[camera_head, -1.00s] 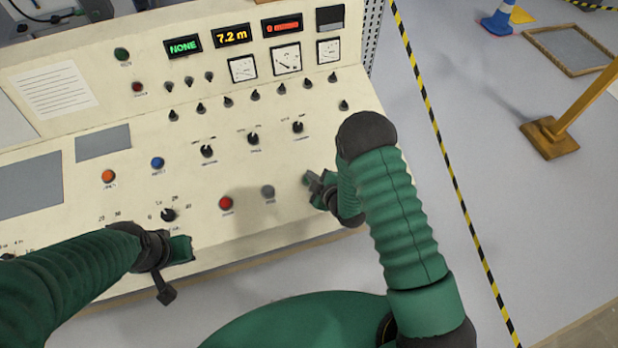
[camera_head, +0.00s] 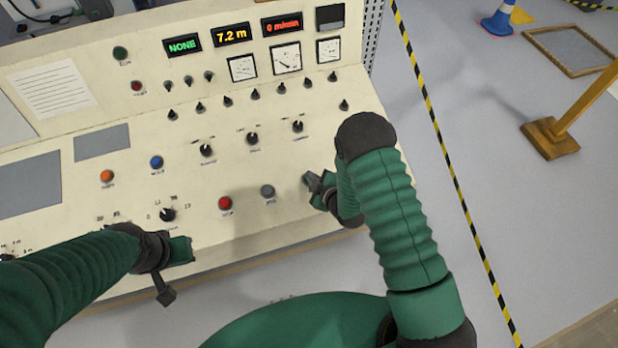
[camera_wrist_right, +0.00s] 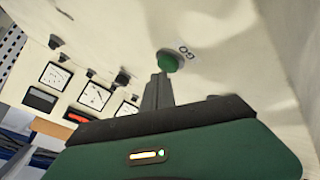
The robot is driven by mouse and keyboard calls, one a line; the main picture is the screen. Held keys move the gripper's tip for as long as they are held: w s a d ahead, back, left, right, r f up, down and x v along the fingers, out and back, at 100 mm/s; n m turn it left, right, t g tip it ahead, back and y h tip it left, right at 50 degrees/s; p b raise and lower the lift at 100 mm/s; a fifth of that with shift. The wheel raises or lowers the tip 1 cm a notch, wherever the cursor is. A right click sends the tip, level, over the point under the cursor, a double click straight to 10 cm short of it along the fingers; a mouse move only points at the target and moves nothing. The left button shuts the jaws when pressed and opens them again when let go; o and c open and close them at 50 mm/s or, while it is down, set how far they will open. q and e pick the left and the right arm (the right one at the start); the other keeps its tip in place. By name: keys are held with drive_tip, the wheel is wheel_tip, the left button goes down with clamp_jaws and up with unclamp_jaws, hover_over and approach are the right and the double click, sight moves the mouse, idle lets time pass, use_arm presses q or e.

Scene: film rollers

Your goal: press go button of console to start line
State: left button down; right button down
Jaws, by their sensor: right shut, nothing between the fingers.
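The console (camera_head: 300,215) is a cream sloped panel with buttons, knobs, dials and displays. The green go button (camera_wrist_right: 168,62), with a "GO" label beside it, shows in the right wrist view. In the head view my right gripper and arm hide it. My right gripper (camera_head: 311,182) is shut and empty, low over the right part of the panel. In the right wrist view its fingertips (camera_wrist_right: 160,76) are just below the button; I cannot tell whether they touch it. My left gripper (camera_head: 166,296) hangs at the console's front edge; its jaw state is unclear.
Left of my right gripper are a grey button (camera_head: 267,191) and a red button (camera_head: 225,203). Knobs, including one (camera_head: 298,127), stand above. The displays read "NONE" (camera_head: 183,44), "7.2 m" (camera_head: 231,35) and apparently "0 m/min" (camera_head: 283,25). Striped tape (camera_head: 440,150) marks the floor at right.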

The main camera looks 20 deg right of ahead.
drive_tip(key=shift+w+f+b, duration=0.1)
drive_tip(key=shift+f+b, duration=0.4)
idle(0.3)
drive_tip(key=shift+r, duration=0.1)
drive_tip(key=shift+s+r+p, duration=0.2)
drive_tip(key=shift+r+p, duration=0.5)
drive_tip(key=shift+r, duration=0.1)
drive_tip(key=shift+r, duration=0.1)
drive_tip(key=shift+r+p, duration=0.3)
drive_tip(key=shift+p, duration=0.05)
drive_tip(key=r+p, duration=0.1)
drive_tip(key=r, duration=0.1)
drive_tip(key=s+r+p, duration=0.1)
drive_tip(key=r+p, duration=0.1)
drive_tip(key=shift+s, duration=0.1)
idle(0.4)
